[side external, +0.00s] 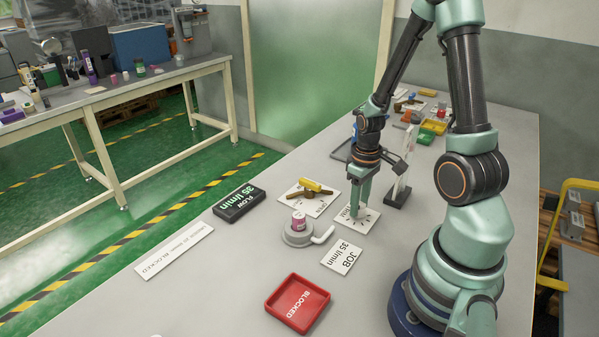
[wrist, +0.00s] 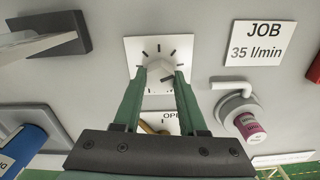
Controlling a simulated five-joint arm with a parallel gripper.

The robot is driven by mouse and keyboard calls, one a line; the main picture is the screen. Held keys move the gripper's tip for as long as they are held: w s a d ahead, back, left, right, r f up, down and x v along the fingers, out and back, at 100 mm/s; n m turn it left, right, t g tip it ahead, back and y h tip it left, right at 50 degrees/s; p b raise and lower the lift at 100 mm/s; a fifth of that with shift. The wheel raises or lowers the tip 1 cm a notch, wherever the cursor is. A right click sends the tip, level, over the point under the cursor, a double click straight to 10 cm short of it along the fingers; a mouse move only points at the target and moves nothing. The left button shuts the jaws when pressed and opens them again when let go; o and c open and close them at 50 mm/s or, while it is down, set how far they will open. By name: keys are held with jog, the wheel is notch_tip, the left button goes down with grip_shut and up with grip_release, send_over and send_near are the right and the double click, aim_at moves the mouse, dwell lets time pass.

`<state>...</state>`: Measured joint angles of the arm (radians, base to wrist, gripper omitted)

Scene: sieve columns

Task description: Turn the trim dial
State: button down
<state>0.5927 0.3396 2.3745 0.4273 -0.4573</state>
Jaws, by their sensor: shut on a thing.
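The trim dial is a pale knob (wrist: 160,72) on a square white plate with black tick marks (wrist: 138,46). The plate (side external: 371,224) lies flat on the bench in the side view. My gripper (wrist: 161,74) points down and is shut on the knob, one green finger on each side. In the side view my gripper (side external: 356,212) hides most of the knob. The dial's pointer setting cannot be read clearly. The job card (side external: 342,255) reads JOB 35 l/min, also in the wrist view (wrist: 256,43).
A yellow-handled valve (side external: 317,187) sits on a white plate behind the dial. A grey holder (side external: 297,238) bears a pink-labelled vial (side external: 299,221). A red BLOCKED tray (side external: 297,303) is in front. A dark-based upright stand (side external: 398,196) is close right of my gripper.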

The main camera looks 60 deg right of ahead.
dwell(0.4)
jog(key=shift+c, duration=2.3)
grip_release()
jog(key=shift+r, duration=0.1)
notch_tip(320, 180, up, 12)
jog(key=w+a+r+t, duration=0.2)
jog(key=a+r, duration=0.3)
jog(key=a, duration=0.3)
jog(key=w+a+r+n+t, duration=0.1)
jog(key=w+a+r+t, duration=0.1)
jog(key=a+r, duration=0.3)
jog(key=a+t, duration=0.1)
jog(key=a, duration=0.2)
jog(key=shift+a+r+n+t, duration=0.3)
jog(key=shift+r, duration=0.1)
